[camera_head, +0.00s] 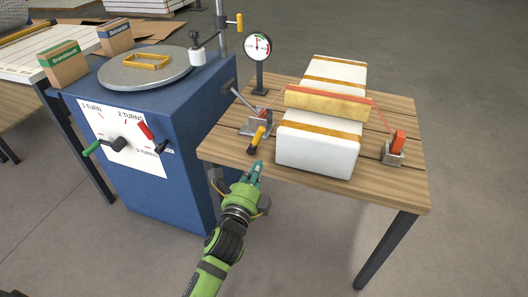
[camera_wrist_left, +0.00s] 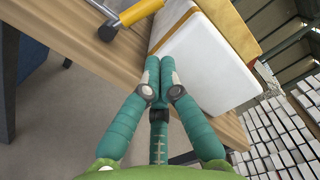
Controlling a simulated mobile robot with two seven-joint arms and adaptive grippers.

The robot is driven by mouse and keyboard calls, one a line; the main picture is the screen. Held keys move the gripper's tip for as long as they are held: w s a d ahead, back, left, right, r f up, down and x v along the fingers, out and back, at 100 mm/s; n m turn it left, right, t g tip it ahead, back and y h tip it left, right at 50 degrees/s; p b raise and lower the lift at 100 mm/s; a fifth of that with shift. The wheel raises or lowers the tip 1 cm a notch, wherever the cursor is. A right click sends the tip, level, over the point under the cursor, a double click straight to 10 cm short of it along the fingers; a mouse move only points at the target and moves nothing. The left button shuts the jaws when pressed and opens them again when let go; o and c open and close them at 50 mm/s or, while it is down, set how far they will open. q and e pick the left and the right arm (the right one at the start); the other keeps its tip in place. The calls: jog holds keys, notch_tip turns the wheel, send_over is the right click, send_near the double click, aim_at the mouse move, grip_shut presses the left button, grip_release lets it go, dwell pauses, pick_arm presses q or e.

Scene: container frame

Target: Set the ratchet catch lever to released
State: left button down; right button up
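A grey ratchet bracket (camera_head: 257,122) sits at the left of the wooden table. It carries a small red part (camera_head: 264,112) and a yellow handle with a black end (camera_head: 257,138), slanting toward the near edge. Which of its parts is the catch lever I cannot tell. In the left wrist view the yellow handle (camera_wrist_left: 138,12) and its black end show at the top, beyond my fingers and apart from them. My left gripper (camera_head: 257,167) is at the table's near edge, just short of the handle, with its fingertips together and nothing between them. My right gripper is out of view.
A white block with yellow bands (camera_head: 318,153) stands beside the ratchet under a red strap. A second bracket with an orange-red lever (camera_head: 398,143) is at right. A dial gauge (camera_head: 258,47) stands behind. A blue cabinet (camera_head: 200,150) is left of the table.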

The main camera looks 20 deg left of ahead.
aim_at(257, 139)
pick_arm(q)
jog(key=w, duration=0.8)
jog(key=shift+w+b, duration=0.2)
jog(key=shift+b, duration=0.2)
jog(key=shift+w, duration=0.65)
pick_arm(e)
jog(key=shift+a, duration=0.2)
pick_arm(q)
jog(key=shift+r, duration=0.1)
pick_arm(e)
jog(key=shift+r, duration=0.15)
pick_arm(q)
jog(key=shift+a+r, duration=0.1)
jog(key=shift+a, duration=0.05)
jog(key=shift+n+p, duration=0.3)
jog(key=shift+a, duration=0.1)
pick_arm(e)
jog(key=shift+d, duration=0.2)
pick_arm(q)
jog(key=shift+a+r+n, duration=0.1)
jog(key=shift+r+n, duration=0.05)
jog(key=shift+n, duration=0.15)
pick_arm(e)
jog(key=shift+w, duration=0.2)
